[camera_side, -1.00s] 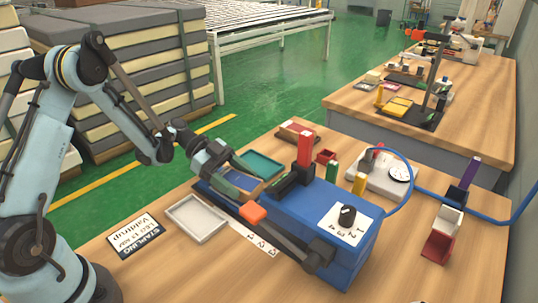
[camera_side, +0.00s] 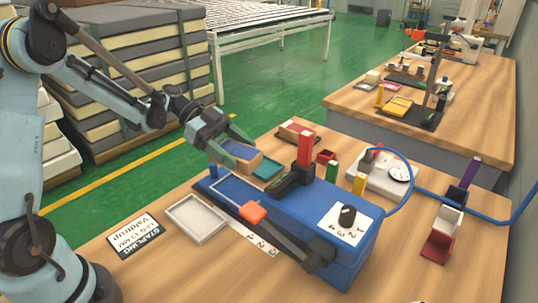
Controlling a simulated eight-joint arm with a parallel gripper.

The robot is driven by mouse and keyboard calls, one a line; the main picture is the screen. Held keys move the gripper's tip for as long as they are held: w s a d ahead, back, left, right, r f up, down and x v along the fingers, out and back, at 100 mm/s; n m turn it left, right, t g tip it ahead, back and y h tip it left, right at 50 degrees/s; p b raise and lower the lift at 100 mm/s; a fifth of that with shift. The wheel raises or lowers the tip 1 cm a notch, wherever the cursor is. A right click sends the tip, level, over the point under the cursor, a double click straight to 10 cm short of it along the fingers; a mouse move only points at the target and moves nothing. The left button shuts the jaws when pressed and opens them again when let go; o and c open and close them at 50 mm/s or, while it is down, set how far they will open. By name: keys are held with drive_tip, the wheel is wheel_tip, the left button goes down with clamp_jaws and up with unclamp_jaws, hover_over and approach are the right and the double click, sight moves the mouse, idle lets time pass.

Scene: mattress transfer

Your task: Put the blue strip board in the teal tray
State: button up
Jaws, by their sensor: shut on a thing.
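My gripper (camera_side: 230,146) has green fingers and is shut on the blue strip board (camera_side: 243,156), which has a blue top and a tan side edge. The board is held up off the blue machine, slightly tilted. The teal tray (camera_side: 268,168) lies just to the right of the board, beside the machine. The board overlaps the tray's left part in this view and hides it. I cannot tell the exact gap between board and tray.
The blue stapling machine (camera_side: 310,215) has a red post (camera_side: 304,148) and an orange-tipped lever (camera_side: 252,212). An empty grey-white tray (camera_side: 197,218) lies at its left. A reddish tray (camera_side: 297,132) is behind the teal tray. Small coloured blocks stand to the right.

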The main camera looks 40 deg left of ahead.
drive_tip(key=shift+r, duration=0.9)
drive_tip(key=r+n+t+y, duration=0.1)
drive_tip(key=r, duration=0.1)
drive_tip(key=w+r+n+t, duration=0.1)
drive_tip(key=r+n+t, duration=0.1)
drive_tip(key=r, duration=0.1)
drive_tip(key=w+d+r+n+t+y, duration=0.1)
drive_tip(key=r+n+t, duration=0.1)
drive_tip(key=shift+r+y, duration=0.3)
drive_tip(key=s+a+r+n+t+y, duration=0.1)
drive_tip(key=s+r+n+t+y, duration=0.2)
drive_tip(key=r+n+y, duration=0.3)
wheel_tip(320, 180, up, 3)
drive_tip(key=shift+s+a+f+n+t, duration=0.25)
drive_tip(key=shift+n+t, duration=0.45)
drive_tip(key=shift+t, duration=0.2)
drive_tip(key=f+y, duration=0.1)
drive_tip(key=f+n, duration=0.1)
drive_tip(key=f, duration=0.1)
drive_tip(key=s+f+n+y, duration=0.1)
drive_tip(key=f, duration=0.1)
drive_tip(key=shift+t+y, duration=0.3)
drive_tip(key=n+y, duration=0.1)
approach(245, 146)
wheel_tip(245, 146, up, 2)
drive_tip(key=a, duration=0.1)
drive_tip(key=shift+w+a+r, duration=0.1)
drive_tip(key=shift+a, duration=0.05)
drive_tip(key=shift+w, duration=0.1)
